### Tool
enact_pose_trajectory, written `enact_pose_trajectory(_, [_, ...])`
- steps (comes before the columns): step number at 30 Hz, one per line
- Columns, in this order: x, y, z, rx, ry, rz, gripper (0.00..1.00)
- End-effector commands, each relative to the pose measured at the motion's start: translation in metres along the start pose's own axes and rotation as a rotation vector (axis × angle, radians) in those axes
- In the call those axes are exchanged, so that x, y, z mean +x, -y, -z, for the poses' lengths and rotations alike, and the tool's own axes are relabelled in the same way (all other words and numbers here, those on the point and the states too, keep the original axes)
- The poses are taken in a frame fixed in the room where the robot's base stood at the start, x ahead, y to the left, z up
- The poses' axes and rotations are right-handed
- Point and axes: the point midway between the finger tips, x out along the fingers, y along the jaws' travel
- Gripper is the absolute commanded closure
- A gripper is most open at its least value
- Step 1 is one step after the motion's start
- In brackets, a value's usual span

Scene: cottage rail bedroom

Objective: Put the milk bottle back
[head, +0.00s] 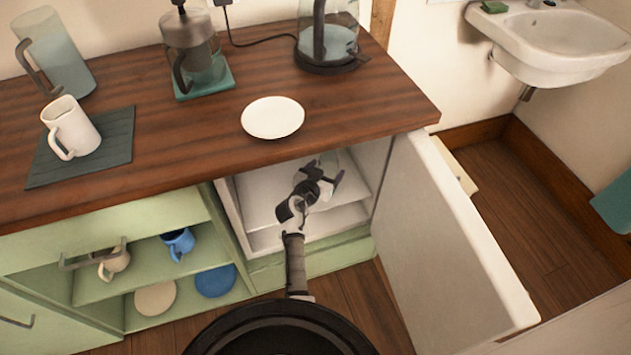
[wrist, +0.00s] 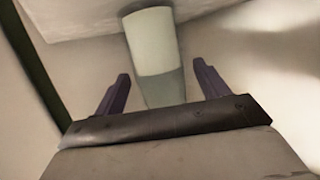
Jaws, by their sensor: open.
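My gripper (head: 326,172) reaches into the open white fridge compartment (head: 253,190) under the counter. In the wrist view my gripper (wrist: 160,72) is open, its two dark fingers wide apart. A pale cylinder that looks like the milk bottle (wrist: 152,42), whitish above and grey-green below, shows between and beyond the fingers. I see no finger touching it. Its lower end is hidden behind the gripper body. In the head view I cannot make out the bottle clearly; the gripper covers that spot. The fridge door (head: 425,235) stands wide open to the right.
On the wooden counter (head: 190,130) are a white plate (head: 272,117), a cream jug (head: 72,130) on a dark mat (head: 115,140), a french press (head: 195,50), a glass pitcher (head: 57,52) and a kettle (head: 328,45). Green shelves (head: 145,250) with mugs stand left of the fridge.

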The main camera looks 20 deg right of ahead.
Motion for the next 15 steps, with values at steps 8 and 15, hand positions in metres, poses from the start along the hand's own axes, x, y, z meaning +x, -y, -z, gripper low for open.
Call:
enact_pose_trajectory(8, [-0.060, 0.000, -0.002, 0.000, 0.000, 0.002, 0.26])
enact_pose_trajectory(15, [-0.093, 0.000, -0.001, 0.001, 0.001, 0.001, 0.26])
